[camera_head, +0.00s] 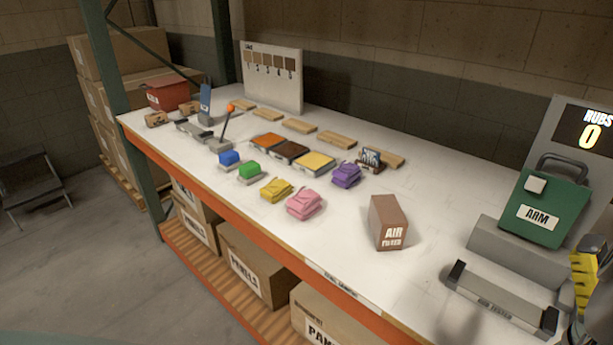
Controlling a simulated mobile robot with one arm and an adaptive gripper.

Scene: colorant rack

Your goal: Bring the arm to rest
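My gripper and its fingertips cannot be made out in the head view, so I cannot see what it holds or how it stands. A yellow and dark part (584,277) is cut off at the right edge, and I cannot tell what it belongs to. The white table (345,270) runs from the far left to the near right, with an orange front edge. No arm is seen above its middle.
Pink (304,203), yellow (276,189) and purple (346,175) bundles lie mid-table near a brown box (388,222). Shallow colour trays (315,163) stand behind. A green case (546,208) and grey fixture (502,297) occupy the right. Bare table lies around the brown box.

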